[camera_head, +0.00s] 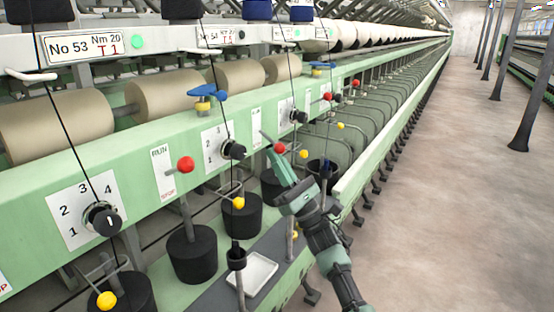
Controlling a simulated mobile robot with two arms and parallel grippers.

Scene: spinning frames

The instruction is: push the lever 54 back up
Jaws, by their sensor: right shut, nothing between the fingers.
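A red lever knob (279,148) is on the green rail beside a white label strip (256,127), at the second station from the left. The small sign above (220,36) seems to read 54. My left gripper is not in view.
A nearer red lever (186,164) stands by a RUN/STOP label under the No 53 sign (85,47). Black dials (233,150), yellow knobs (239,202), black cans (192,255) and a white tray (252,272) crowd around. The floor (450,200) at right is clear.

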